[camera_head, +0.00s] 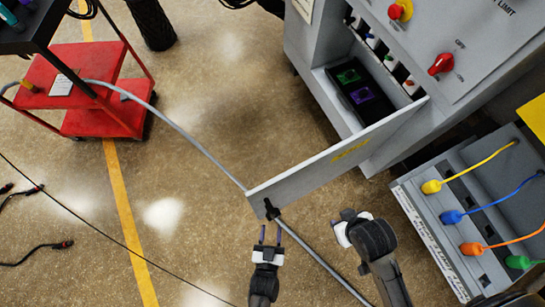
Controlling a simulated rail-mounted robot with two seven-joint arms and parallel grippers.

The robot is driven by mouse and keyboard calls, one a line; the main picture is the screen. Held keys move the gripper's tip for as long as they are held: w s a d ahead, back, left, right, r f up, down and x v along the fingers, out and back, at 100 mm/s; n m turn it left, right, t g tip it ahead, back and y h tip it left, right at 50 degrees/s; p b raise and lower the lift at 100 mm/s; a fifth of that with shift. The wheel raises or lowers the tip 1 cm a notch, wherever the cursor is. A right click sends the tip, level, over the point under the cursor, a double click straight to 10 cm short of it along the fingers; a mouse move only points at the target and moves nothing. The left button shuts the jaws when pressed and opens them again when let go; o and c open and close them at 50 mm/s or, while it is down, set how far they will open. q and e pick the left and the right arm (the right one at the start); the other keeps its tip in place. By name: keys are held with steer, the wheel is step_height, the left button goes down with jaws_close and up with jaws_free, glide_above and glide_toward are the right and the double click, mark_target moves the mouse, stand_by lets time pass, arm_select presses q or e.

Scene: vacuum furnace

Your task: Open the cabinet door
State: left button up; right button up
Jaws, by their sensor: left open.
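The grey cabinet (318,48) stands at the top right. Its door (325,163), a grey panel with a small yellow label, stands swung out from the front. The open compartment (335,80) behind it shows a black unit (362,95) with green and purple parts. A black handle (270,209) sits near the door's free left end. My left gripper (270,234) is open just below the handle, its two thin fingers pointing up towards it, with nothing visible between them. My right gripper (340,219) is to the right, below the door; its fingers are hard to make out.
A red cart (105,123) stands at the upper left. A grey cable (195,143) runs from it to the door's free end and on to the lower right. A unit with coloured plugs (440,215) is at the right. Open floor lies left of the door.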

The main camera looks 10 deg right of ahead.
arm_select(q)
steer(key=v, duration=0.8)
steer(key=shift+s, duration=0.1)
stand_by(0.4)
